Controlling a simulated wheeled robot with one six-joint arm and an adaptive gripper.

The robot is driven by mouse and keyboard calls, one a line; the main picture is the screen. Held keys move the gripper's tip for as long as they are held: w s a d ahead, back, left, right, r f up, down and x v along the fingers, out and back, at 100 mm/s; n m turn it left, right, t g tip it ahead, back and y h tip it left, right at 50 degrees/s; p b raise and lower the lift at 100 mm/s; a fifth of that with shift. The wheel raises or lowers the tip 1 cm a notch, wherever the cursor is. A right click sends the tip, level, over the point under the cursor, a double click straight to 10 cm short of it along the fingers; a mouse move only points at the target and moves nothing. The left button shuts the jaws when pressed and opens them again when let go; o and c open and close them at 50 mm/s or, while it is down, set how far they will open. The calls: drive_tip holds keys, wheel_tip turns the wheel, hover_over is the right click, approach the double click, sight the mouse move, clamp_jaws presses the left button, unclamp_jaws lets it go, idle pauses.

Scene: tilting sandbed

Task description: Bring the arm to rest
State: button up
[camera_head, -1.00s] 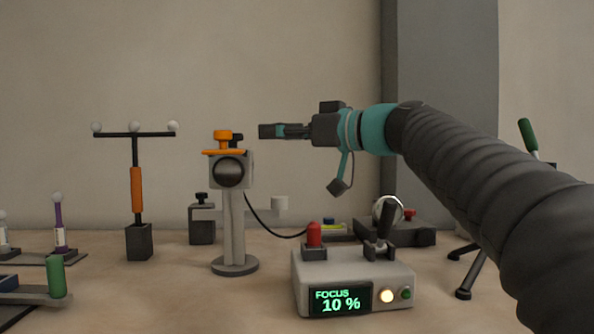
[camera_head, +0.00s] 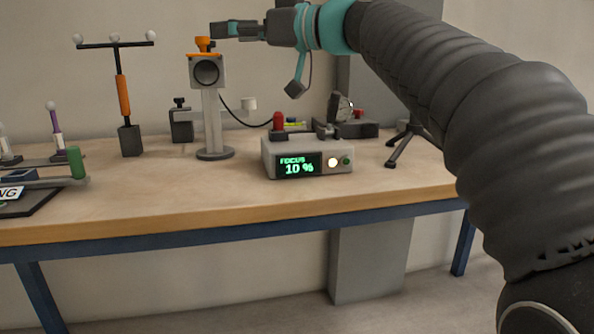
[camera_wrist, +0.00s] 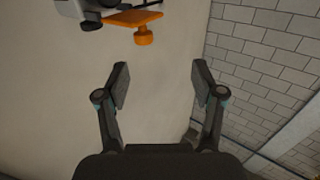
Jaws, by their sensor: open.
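My gripper (camera_head: 232,30) is up in the air at the top of the head view, near the orange knob of a grey camera-like device on a stand (camera_head: 209,100). In the wrist view my gripper (camera_wrist: 160,84) shows two dark fingers spread apart with nothing between them. The orange knob (camera_wrist: 143,36) appears beyond the fingertips in the wrist view, apart from them. My arm reaches in from the right of the head view, above the table.
The wooden table (camera_head: 250,212) holds a box reading "FOCUS 10 %" (camera_head: 308,158), an orange-handled marker stand (camera_head: 123,95), a small tripod (camera_head: 408,140) and a green-handled tool (camera_head: 75,162). The table's front edge and some floor are visible.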

drive_tip(key=s+d+f+m+h+p, duration=0.2)
drive_tip(key=s+d+f+m+h, duration=0.2)
drive_tip(key=s+d+f, duration=0.4)
drive_tip(key=s+d+f+m+g+h+p, duration=0.1)
drive_tip(key=s+d+f+m+h+p, duration=0.2)
drive_tip(key=f, duration=1.5)
drive_tip(key=s+d+f+m+h+p, duration=0.2)
drive_tip(key=s+d+f+m+h, duration=0.4)
drive_tip(key=s+d+f+h, duration=0.3)
drive_tip(key=s+d+f, duration=0.4)
drive_tip(key=s+d, duration=0.1)
drive_tip(key=d, duration=0.1)
drive_tip(key=shift+s+f+g, duration=0.3)
drive_tip(key=shift+g, duration=0.1)
